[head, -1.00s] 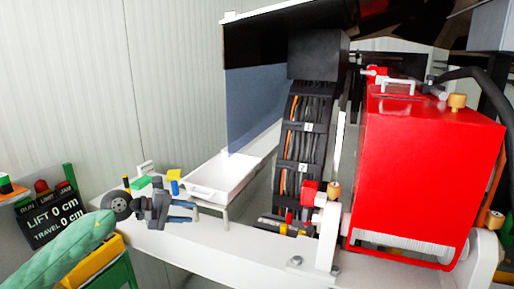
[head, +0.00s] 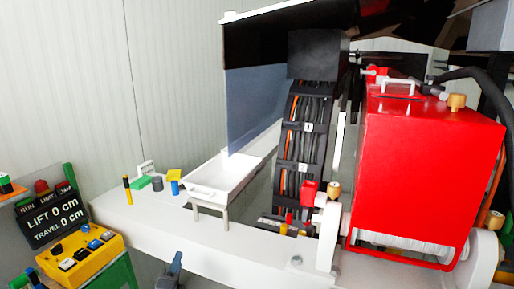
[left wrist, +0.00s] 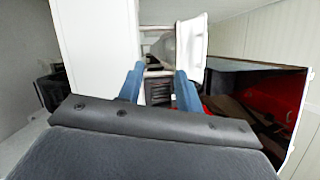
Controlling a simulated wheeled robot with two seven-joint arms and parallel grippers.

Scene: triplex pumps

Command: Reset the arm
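My left gripper (head: 174,264) shows only in part at the bottom edge of the head view, in front of and below the white ledge (head: 130,222). In the left wrist view its two blue fingers (left wrist: 159,80) stand apart with nothing held between them, so it is open. The rest of my left arm is out of the head view. My right gripper is in neither view.
A white tray (head: 207,192) stands on the ledge, with small coloured items to its left, including a blue one (head: 175,187). A yellow button box (head: 105,243) and black display (head: 48,220) stand at left. A large red housing (head: 425,170) fills the right.

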